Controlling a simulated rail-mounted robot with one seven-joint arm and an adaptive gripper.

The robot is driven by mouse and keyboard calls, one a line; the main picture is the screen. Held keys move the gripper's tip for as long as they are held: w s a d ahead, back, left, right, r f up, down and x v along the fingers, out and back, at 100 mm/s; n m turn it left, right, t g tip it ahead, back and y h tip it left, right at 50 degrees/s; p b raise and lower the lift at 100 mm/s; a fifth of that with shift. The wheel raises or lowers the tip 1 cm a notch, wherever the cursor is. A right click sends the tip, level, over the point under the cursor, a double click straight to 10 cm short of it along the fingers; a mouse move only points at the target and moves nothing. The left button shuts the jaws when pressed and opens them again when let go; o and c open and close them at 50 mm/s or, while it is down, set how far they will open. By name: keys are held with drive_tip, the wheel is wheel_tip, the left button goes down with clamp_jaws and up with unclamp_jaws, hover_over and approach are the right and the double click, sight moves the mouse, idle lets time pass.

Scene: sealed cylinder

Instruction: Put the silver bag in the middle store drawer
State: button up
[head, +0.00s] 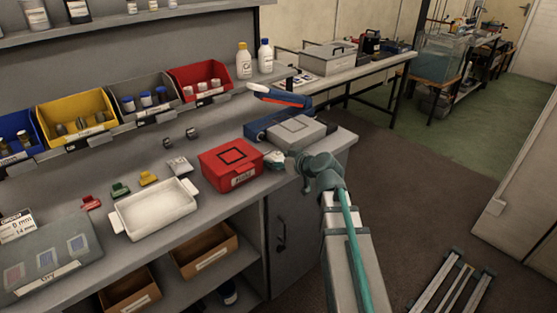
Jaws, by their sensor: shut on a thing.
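My gripper (275,160) is at the end of my arm, low over the bench just right of the red box. It is shut on a small pale thing, mostly hidden by the gripper; I cannot tell what it is. A small silver-grey packet (179,166), which looks like the silver bag, lies on the bench behind the white tray, well left of my gripper. No drawer is marked as the middle store drawer. Two brown open boxes (204,252) sit on the shelf under the bench; I cannot tell whether they are drawers.
A red box (231,164) and a grey case (298,132) flank my gripper. A white tray (156,207) stands left, with red, green and yellow pieces behind it. Coloured bins (77,118) line the back ledge. A grey cupboard door (287,240) is below the bench.

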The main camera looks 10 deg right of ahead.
drive_tip(key=o, duration=1.3)
drive_tip(key=shift+f, duration=0.1)
drive_tip(key=shift+c, duration=0.2)
